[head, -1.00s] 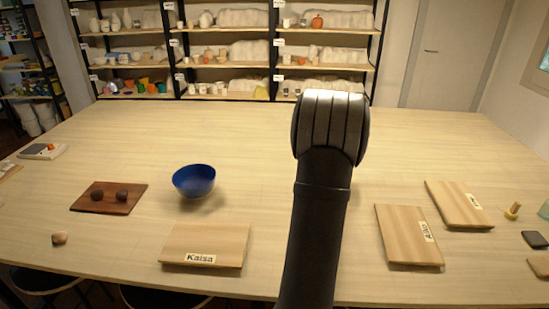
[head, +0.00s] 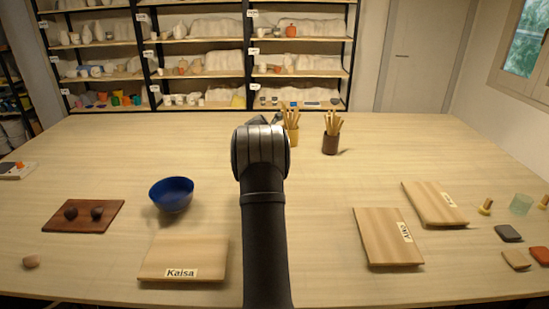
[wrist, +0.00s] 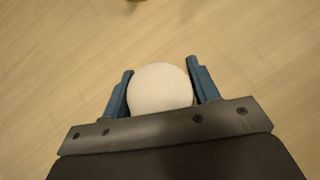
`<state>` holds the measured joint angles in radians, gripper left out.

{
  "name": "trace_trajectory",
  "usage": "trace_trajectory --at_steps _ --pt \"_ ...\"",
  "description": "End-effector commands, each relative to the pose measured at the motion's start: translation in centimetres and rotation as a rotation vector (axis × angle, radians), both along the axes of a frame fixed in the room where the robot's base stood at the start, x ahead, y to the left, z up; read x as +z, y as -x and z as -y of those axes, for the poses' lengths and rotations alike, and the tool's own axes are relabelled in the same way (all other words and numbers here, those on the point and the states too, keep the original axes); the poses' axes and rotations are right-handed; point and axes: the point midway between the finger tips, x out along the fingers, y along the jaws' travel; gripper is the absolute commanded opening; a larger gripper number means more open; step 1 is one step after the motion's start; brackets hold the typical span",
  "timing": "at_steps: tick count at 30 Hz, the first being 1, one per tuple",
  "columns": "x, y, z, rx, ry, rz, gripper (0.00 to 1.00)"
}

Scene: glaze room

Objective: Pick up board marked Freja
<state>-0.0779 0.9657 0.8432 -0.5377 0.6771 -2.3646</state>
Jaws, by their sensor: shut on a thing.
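My gripper (wrist: 160,66) is shut on a smooth white round thing (wrist: 160,88), with a blue finger on each side. In the head view my arm's dark end hides the gripper and what it holds. A pale board (head: 185,252) marked Kaisa lies at front left. Two more pale boards lie at right: a nearer one (head: 380,235) whose turned label I cannot read surely, and a farther one (head: 428,198) whose label is too small to read. I can read Freja on none of them.
A blue bowl (head: 172,195) and a dark brown board (head: 100,222) bearing two dark lumps are at left. A brown pot of sticks (head: 331,143) and a yellow one (head: 291,134) stand behind my arm. Small items lie at far right. The table centre is mostly clear.

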Motion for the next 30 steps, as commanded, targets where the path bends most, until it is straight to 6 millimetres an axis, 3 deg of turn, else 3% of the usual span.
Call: trace_trajectory --at_steps 9,21,22,24,30 --pt "-3.7 0.0 0.0 0.000 0.000 -0.001 0.25" --pt "-4.3 0.0 0.0 -0.001 -0.001 0.000 0.25" --pt "-4.3 0.0 0.0 -0.001 0.000 0.000 0.61" --pt "-4.3 0.0 0.0 -0.001 0.000 0.000 0.75" --pt "-4.3 0.0 0.0 -0.001 -0.001 -0.001 0.77"
